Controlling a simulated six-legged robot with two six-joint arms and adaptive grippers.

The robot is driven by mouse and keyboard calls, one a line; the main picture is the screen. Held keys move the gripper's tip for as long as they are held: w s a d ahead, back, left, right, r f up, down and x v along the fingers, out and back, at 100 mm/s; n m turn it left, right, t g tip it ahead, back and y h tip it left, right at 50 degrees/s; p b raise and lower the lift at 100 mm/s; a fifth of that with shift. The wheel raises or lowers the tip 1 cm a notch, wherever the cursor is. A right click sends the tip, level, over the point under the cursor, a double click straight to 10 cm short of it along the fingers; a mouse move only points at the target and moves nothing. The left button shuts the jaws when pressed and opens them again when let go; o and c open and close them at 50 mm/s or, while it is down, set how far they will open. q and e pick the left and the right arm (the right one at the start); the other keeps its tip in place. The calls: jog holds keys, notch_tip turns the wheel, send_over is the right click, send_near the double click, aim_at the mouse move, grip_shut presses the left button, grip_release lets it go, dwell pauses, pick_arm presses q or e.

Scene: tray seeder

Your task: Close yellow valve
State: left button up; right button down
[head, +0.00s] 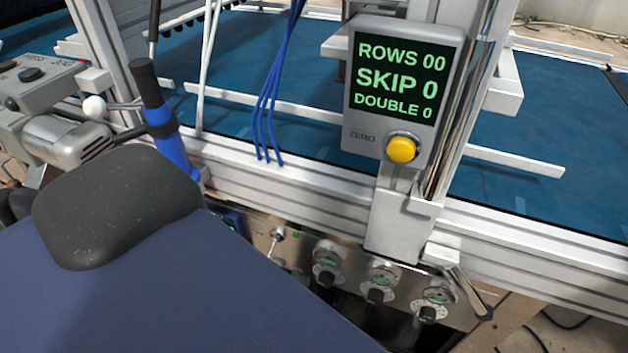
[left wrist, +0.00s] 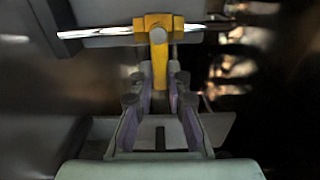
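A yellow valve handle (left wrist: 159,62) shows in the left wrist view, on a shiny metal pipe (left wrist: 95,32) that runs across the top. Its lever points down the picture, across the pipe, towards my left gripper. My left gripper (left wrist: 160,82) has its two purple-padded fingers on either side of the lever. Whether the pads touch the lever is too dark and small to tell. I see neither gripper in the head view, and the yellow valve does not show there. My right gripper is in no view.
In the head view, a display box (head: 405,95) with a yellow button (head: 401,149) stands on a white frame rail (head: 300,188) before the blue bed (head: 560,110). A panel with several black knobs and gauges (head: 379,285) lies below the rail. Blue cables (head: 268,95) hang at the middle.

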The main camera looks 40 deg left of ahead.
pick_arm(q)
jog(key=o, duration=0.4)
dwell(0.4)
